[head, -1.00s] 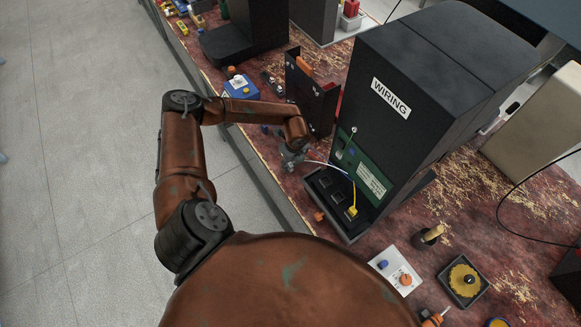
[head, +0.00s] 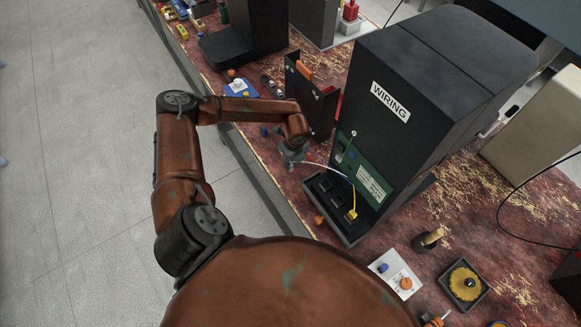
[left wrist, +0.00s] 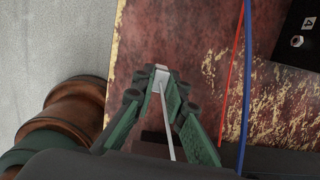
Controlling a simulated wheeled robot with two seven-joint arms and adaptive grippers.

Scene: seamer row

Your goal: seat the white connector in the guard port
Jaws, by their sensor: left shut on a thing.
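My left gripper (head: 291,157) is at the left side of the black WIRING box (head: 420,80), above the bench. In the left wrist view, the gripper (left wrist: 162,82) is shut on the small white connector (left wrist: 161,73). A white cable (left wrist: 168,130) runs from the connector between the fingers. In the head view the cable (head: 318,164) reaches to the green panel (head: 365,176). Dark ports (head: 323,184) sit in the tray at the box's foot, right of the gripper. A yellow plug (head: 351,214) is in the nearest one. I cannot read which port is the guard port.
A black holder (head: 312,97) stands just behind the gripper. Blue (left wrist: 244,90) and red (left wrist: 231,90) wires cross the left wrist view. A white plate with knobs (head: 397,275) and a black dish (head: 464,284) lie in front. The bench edge is left of the gripper.

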